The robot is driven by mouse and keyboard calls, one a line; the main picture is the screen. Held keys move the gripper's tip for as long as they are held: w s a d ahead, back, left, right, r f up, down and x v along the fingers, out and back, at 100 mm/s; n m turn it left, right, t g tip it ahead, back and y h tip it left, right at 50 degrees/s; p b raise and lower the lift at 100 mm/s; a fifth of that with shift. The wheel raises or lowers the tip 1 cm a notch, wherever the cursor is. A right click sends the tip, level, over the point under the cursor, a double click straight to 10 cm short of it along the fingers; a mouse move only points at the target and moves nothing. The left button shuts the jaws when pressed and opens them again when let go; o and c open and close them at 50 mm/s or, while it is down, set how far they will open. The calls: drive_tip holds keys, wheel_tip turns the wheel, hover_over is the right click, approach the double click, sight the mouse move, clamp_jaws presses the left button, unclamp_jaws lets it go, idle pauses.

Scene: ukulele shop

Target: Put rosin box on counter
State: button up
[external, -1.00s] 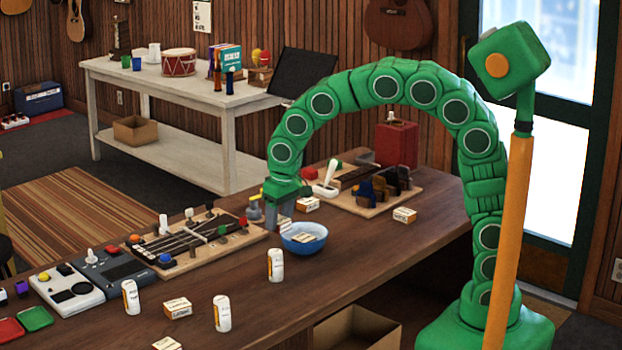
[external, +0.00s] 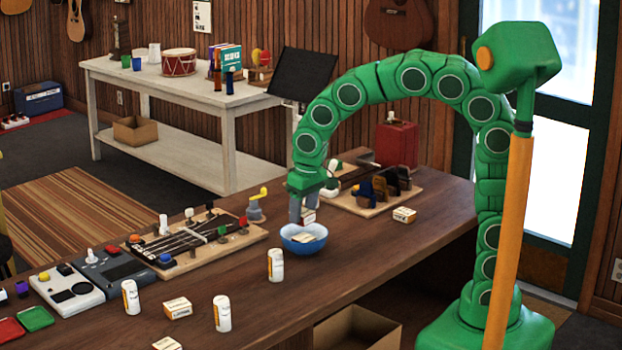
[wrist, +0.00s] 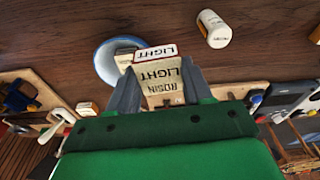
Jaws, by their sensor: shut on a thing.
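The brown wooden counter (external: 370,262) runs across the front. The blue bowl (external: 304,245) stands on it with another small box (external: 303,238) inside; the bowl (wrist: 103,68) also shows beside my gripper in the wrist view.
More small boxes (external: 178,308) (external: 404,215) and white canisters (external: 275,265) (external: 222,313) stand on the counter. A fretboard on a wooden board (external: 205,240) lies left, a tool board (external: 365,205) behind right. Bare counter lies right of the bowl.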

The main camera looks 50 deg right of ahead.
drive_tip(key=d, duration=2.6)
drive_tip(key=s+d+m, duration=0.1)
drive_tip(key=s+d, duration=0.6)
drive_tip(key=d, duration=0.4)
drive_tip(key=s+d, duration=0.6)
drive_tip(key=d, duration=0.4)
hover_over(430, 205)
drive_tip(key=s, duration=0.1)
wheel_tip(430, 205, down, 9)
drive_tip(key=shift+a, duration=0.15)
drive_tip(key=shift+w+f, duration=0.1)
drive_tip(key=shift+f, duration=0.15)
drive_tip(key=shift+w+f, duration=0.1)
drive_tip(key=shift+f, duration=1.5)
drive_tip(key=shift+f, duration=0.15)
